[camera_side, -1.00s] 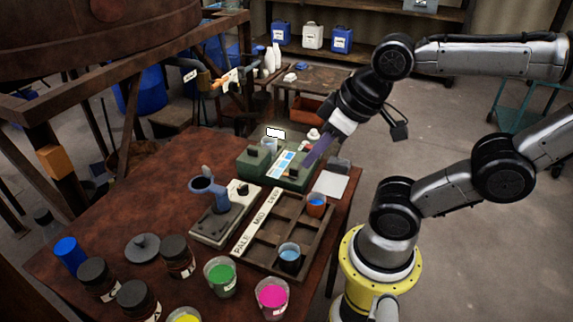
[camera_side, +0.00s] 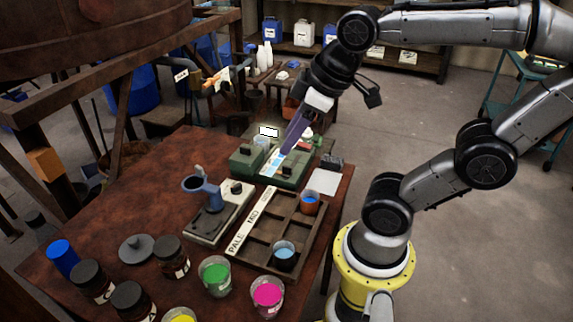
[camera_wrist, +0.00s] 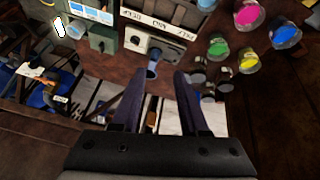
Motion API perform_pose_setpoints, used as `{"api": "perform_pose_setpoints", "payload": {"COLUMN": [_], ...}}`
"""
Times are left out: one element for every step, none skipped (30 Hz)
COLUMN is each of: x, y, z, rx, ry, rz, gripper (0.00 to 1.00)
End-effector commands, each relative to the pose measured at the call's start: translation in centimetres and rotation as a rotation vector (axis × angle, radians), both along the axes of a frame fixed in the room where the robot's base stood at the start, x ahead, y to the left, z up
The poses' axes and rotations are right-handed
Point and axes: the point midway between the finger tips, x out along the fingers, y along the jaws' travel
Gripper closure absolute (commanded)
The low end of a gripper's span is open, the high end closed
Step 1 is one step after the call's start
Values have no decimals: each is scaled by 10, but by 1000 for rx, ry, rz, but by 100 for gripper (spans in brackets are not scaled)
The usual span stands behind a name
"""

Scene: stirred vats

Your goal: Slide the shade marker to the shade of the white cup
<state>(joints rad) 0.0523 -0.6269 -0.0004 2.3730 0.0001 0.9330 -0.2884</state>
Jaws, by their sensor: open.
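My gripper (camera_side: 284,151) hangs tilted over the green shade box (camera_side: 245,164), its purple fingers covering part of the blue shade strip (camera_side: 268,168). In the wrist view the fingers (camera_wrist: 158,73) are apart with nothing between them. The shade strip also shows at the top of the wrist view (camera_wrist: 92,14). A pale, whitish cup (camera_side: 261,143) stands at the back of the box, beside a bright white rectangle (camera_side: 268,131). I cannot tell which small part is the shade marker; dark knobs sit on the box. Contact between fingers and box cannot be told.
Paint pots and dark jars crowd the front. Bare tabletop lies left.

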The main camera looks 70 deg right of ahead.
Motion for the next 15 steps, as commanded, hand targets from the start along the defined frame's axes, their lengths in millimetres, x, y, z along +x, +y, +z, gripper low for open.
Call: {"api": "perform_pose_setpoints", "payload": {"x": [10,16,24,30,37,46,53,59,68,74,79,85,88,91,94], "y": [-7,-11,-17,-22,-28,-37,-45,-53,-66,-75,-85,-98,-108,-118,-130], "z": [1,2,2,1,0,-2,-4,-7,-11,-16,-20,-28,-33,-39,-48], "rx": [-13,-22,-32,-38,-44,-49,-52,-53,-52,-50,-46,-38,-30,-22,-9], "ry": [25,39,61,78,98,126,146,168,198,220,243,273,295,315,341], "rz": [2,6,9,11,10,8,4,0,-9,-17,-26,-42,-54,-69,-89], "gripper": [56,56,56,56,56,56,56,56,56,56,56,56,56,56,56]}}
